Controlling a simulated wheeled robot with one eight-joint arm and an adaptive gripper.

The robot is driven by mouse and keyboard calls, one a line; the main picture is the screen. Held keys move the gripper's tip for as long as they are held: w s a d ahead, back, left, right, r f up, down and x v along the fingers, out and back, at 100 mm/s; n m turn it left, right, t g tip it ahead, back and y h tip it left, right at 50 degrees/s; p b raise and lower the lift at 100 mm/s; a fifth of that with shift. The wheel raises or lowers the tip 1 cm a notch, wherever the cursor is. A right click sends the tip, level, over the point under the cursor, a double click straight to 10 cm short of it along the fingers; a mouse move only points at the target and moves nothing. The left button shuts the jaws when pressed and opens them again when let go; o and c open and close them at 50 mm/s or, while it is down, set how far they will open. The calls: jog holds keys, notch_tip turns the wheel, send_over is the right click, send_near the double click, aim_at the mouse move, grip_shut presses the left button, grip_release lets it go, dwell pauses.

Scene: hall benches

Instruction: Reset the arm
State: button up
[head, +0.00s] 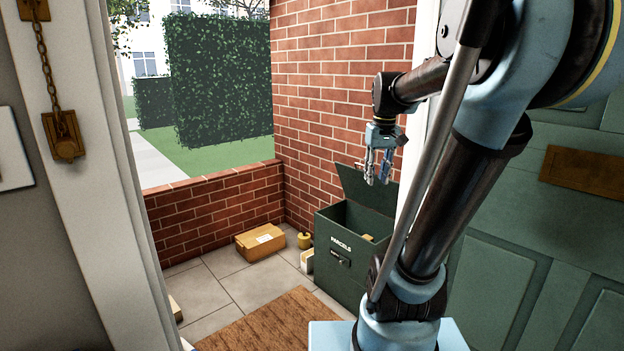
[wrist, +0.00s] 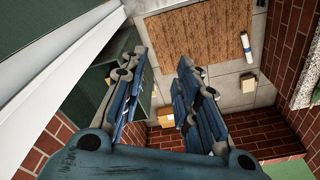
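My gripper (head: 377,180) hangs from my raised arm in the head view, fingers down, above the open dark green parcel box (head: 333,247). In the wrist view my gripper (wrist: 165,65) shows two blue-grey fingers spread apart with a clear gap and nothing between them. The box is labelled PARCELS and its lid (head: 366,190) stands up.
A cardboard parcel (head: 260,242), a yellow object (head: 304,241) and a small pale box (head: 307,261) stand on the tiles beside the parcel box. A brown doormat (head: 265,326) lies in front. Brick walls (head: 330,95), a white door frame and a green door (head: 530,235) surround my arm.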

jog(key=s+f+m+t, duration=0.1)
jog(key=s+f+m, duration=0.1)
jog(key=s+f, duration=1.4)
jog(key=shift+s+a+f, duration=0.25)
jog(key=shift+s+f, duration=0.15)
jog(key=shift+f, duration=0.4)
jog(key=shift+w+f, duration=0.2)
jog(key=shift+w, duration=0.25)
